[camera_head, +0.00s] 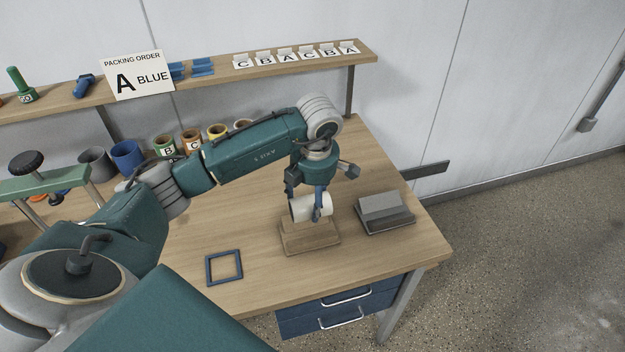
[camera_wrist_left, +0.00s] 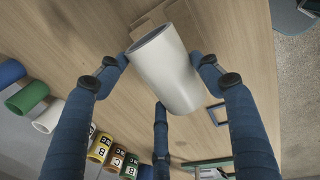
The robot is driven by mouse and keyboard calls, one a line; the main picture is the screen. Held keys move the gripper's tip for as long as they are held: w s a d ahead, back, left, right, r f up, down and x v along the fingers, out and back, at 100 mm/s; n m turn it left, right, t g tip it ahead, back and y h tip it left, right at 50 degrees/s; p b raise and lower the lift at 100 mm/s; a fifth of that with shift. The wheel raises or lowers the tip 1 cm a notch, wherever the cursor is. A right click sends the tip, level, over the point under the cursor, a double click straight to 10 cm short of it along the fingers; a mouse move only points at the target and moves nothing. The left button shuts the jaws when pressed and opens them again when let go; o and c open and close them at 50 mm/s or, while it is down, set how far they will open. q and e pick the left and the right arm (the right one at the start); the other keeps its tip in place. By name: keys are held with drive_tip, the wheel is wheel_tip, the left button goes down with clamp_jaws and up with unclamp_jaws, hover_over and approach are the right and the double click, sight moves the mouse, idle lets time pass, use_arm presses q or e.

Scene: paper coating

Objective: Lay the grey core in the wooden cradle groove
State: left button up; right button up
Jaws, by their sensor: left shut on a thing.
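The core (camera_head: 300,208) is a pale grey, nearly white hollow tube lying sideways between the fingers of my left gripper (camera_head: 316,205). The left gripper points down and is shut on it. In the left wrist view the core (camera_wrist_left: 172,75) sits between the blue fingers, its open end towards the top left. The wooden cradle (camera_head: 312,240) stands on the table directly below the core in the head view. Part of the cradle (camera_wrist_left: 140,27) shows behind the core in the wrist view. The core hides the groove, and I cannot tell whether they touch. My right gripper is not in view.
A grey block on a dark tray (camera_head: 384,222) stands right of the cradle. A blue square frame (camera_head: 224,267) lies at the front left. Several coloured rolls (camera_head: 127,157) stand at the back, under a shelf (camera_head: 300,61). The table is clear between cradle and frame.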

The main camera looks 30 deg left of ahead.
sight(307, 210)
use_arm(q)
drive_tip(key=shift+f, duration=0.1)
drive_tip(key=shift+s+a, duration=0.25)
drive_tip(key=shift+a, duration=0.15)
drive_tip(key=shift+w+d+f+b, duration=0.1)
drive_tip(key=shift+d+b, duration=0.05)
drive_tip(key=shift+b, duration=0.2)
drive_tip(key=shift+f+b, duration=0.5)
drive_tip(key=shift+f, duration=0.15)
drive_tip(key=shift+f+b, duration=0.3)
drive_tip(key=shift+f, duration=0.05)
wheel_tip(307, 210, down, 3)
drive_tip(key=shift+r+b, duration=0.2)
drive_tip(key=shift+b, duration=0.9)
drive_tip(key=shift+f+b, duration=0.85)
drive_tip(key=shift+f, duration=0.25)
drive_tip(key=o, duration=1.3)
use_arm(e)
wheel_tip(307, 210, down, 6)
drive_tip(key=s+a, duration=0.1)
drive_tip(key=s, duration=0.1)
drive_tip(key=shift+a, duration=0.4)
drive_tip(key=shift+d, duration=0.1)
